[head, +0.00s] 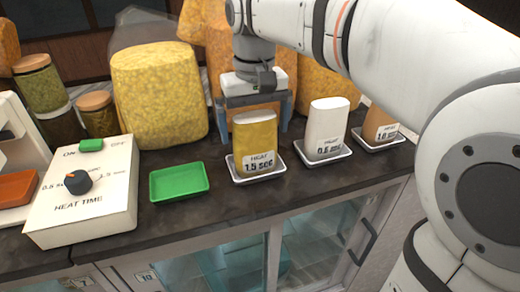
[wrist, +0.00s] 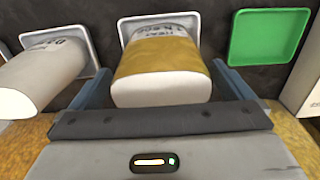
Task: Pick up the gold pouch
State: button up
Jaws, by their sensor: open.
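The gold pouch (head: 255,138) stands upright on a small white tray (head: 234,175) on the dark counter. Its label reads "HEAT 1.5 sec". My gripper (head: 255,115) is open, just behind and above the pouch in the head view, fingers pointing down. In the wrist view the gold pouch (wrist: 165,72) lies between the two blue-grey fingers of my gripper (wrist: 152,85), with a gap visible on the right side. I cannot tell how far down the fingers reach along the pouch.
A white pouch (head: 325,125) and a brown pouch (head: 380,122) stand on trays to the right. An empty green tray (head: 180,182) and a heat-time control box (head: 85,195) are to the left. Jars (head: 38,82) and large yellow blocks (head: 158,92) stand behind.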

jog(key=shift+f, duration=0.1)
jog(key=shift+c, duration=0.2)
jog(key=c, duration=1.1)
